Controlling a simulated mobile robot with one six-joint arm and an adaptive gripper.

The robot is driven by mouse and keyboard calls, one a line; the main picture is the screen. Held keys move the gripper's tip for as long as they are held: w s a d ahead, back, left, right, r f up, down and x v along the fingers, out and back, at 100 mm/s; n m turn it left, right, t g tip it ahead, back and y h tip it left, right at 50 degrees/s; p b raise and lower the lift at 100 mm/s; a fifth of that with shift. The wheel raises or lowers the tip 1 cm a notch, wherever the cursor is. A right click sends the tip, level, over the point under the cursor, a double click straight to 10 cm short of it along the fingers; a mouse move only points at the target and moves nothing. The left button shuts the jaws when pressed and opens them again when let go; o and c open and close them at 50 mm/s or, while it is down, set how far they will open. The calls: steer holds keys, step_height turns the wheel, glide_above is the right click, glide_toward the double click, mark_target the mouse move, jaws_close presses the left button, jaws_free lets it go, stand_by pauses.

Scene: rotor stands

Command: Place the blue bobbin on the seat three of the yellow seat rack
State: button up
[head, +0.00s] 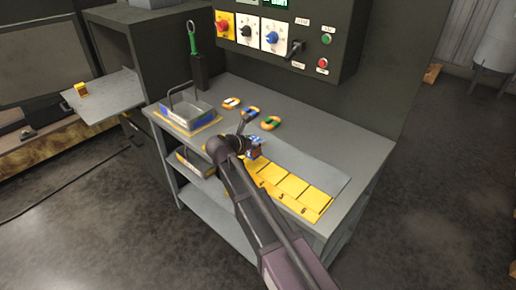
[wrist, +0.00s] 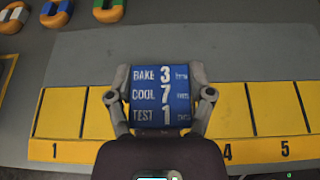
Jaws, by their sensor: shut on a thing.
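The blue bobbin (wrist: 163,97) is between the fingers of my gripper (wrist: 160,76). Its face towards the wrist camera carries white text: BAKE 3, COOL 7, TEST 1. In the head view the bobbin (head: 256,140) shows as a small blue patch at the end of my arm. The yellow seat rack (wrist: 61,108) lies below it, also visible in the head view (head: 306,198). In the wrist view seats 1, 4 and 5 are labelled; my gripper and the bobbin hide the stretch between 1 and 4, including seat three's label. The bobbin's height above the rack cannot be told.
Rings with white (head: 230,102), blue (head: 252,112) and green (head: 270,123) parts lie on the bench behind the rack. A grey handled tray (head: 187,115) stands at left. A control panel (head: 285,38) rises behind. A bare grey strip (head: 315,172) borders the rack.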

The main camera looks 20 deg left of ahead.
steer(key=shift+w+d, duration=0.3)
steer(key=shift+f, duration=0.1)
steer(key=shift+f+b, duration=1.7)
steer(key=shift+b, duration=0.1)
steer(key=o, duration=1.3)
